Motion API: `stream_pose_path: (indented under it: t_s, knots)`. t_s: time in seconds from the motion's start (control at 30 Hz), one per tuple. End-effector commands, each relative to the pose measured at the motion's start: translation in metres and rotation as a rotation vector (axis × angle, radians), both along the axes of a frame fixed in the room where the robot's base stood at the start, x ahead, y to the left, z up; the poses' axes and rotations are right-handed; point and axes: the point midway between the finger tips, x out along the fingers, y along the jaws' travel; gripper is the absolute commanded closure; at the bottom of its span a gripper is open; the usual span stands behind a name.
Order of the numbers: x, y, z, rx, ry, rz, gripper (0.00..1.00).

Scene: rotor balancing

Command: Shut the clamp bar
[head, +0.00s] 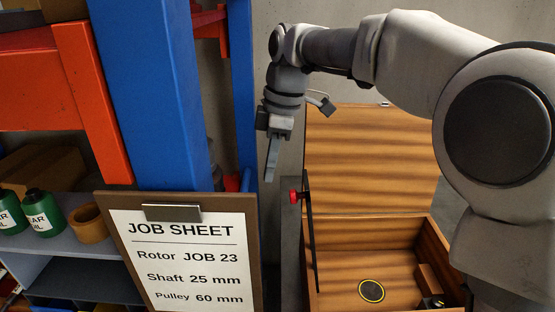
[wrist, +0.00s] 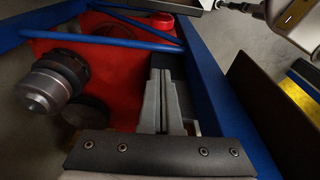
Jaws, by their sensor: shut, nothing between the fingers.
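My gripper (head: 270,172) points down in the head view, in front of the grey wall between the blue post and the open wooden box. Its two fingers are together with nothing between them; they also show in the wrist view (wrist: 162,85). A thin dark upright bar (head: 311,235) with a red knob (head: 293,196) stands at the box's left side, to the right of and below the gripper. It may be the clamp bar; I cannot tell for sure. In the wrist view a round red cap (wrist: 162,20) lies beyond the fingertips, near blue tubes (wrist: 125,38).
The wooden box (head: 438,240) has its lid (head: 370,150) raised. A job sheet board (head: 185,250) and a blue post (head: 150,90) stand left. Green bottles (head: 40,210) stand on a shelf. In the wrist view, a metal cylinder (wrist: 45,92) is left of the fingers, over red.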

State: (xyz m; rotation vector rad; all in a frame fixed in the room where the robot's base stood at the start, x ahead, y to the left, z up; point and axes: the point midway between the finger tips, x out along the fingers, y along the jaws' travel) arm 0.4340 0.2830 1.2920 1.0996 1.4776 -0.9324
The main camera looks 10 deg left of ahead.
Motion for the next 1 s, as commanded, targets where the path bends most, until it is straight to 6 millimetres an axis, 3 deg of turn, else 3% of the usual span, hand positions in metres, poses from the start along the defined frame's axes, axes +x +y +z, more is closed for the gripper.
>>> stream_pose_path:
  t_s: [0.1, 0.3, 0.53, 1.0]
  knots:
    - [-0.002, 0.004, -0.028, -0.002, 0.004, 0.0, 1.0]
    - [-0.004, 0.008, -0.064, -0.003, 0.002, -0.003, 1.0]
    - [0.006, -0.023, -0.055, -0.002, -0.001, -0.004, 1.0]
    - [0.007, -0.029, -0.055, 0.0, 0.0, -0.003, 1.0]
